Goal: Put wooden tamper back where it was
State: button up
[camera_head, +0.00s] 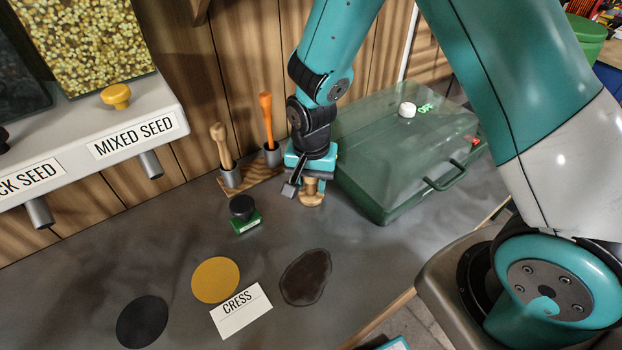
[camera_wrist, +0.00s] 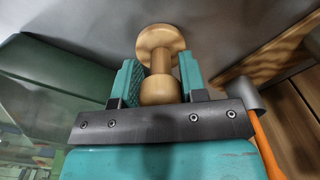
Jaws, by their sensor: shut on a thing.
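The wooden tamper (camera_head: 311,196) is pale wood with a round, wide end. My gripper (camera_head: 310,177) is shut on it, over the dark worktop (camera_head: 180,235) just left of the green case. I cannot tell whether the tamper touches the worktop. In the wrist view, the tamper (camera_wrist: 158,46) sits between the two teal jaws of my gripper (camera_wrist: 160,82), its flared end pointing away from the wrist. The jaws hide part of it.
Behind left, a wooden rack (camera_head: 250,184) holds a pale wooden tool (camera_head: 222,147) and an orange tool (camera_head: 266,120) in grey cups. A green case (camera_head: 390,150) stands right. A black-knobbed green stamp (camera_head: 243,215), soil patch (camera_head: 305,278), yellow disc (camera_head: 215,280), black disc (camera_head: 142,322) and CRESS card (camera_head: 240,311) lie in front.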

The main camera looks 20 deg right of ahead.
jog(key=o, duration=0.8)
jog(key=shift+f, duration=0.1)
notch_tip(320, 180, up, 12)
jog(key=shift+b, duration=0.45)
jog(key=s+a+r+n+y, duration=0.1)
jog(key=s+r+n, duration=0.2)
jog(key=s, duration=0.3)
jog(key=s+a+r+n+y, duration=0.1)
jog(key=s+a+r+n, duration=0.1)
jog(key=s+r+n, duration=0.2)
jog(key=s+a+r+n+y, duration=0.1)
jog(key=s+r+n+y, duration=0.1)
jog(key=s+r+n, duration=0.2)
jog(key=shift+s+a+r+n, duration=0.15)
jog(key=shift+s+n, duration=0.6)
jog(key=shift+s, duration=0.5)
jog(key=shift+s+a+r+n, duration=0.1)
jog(key=shift+s+n, duration=0.65)
jog(key=shift+s, duration=0.45)
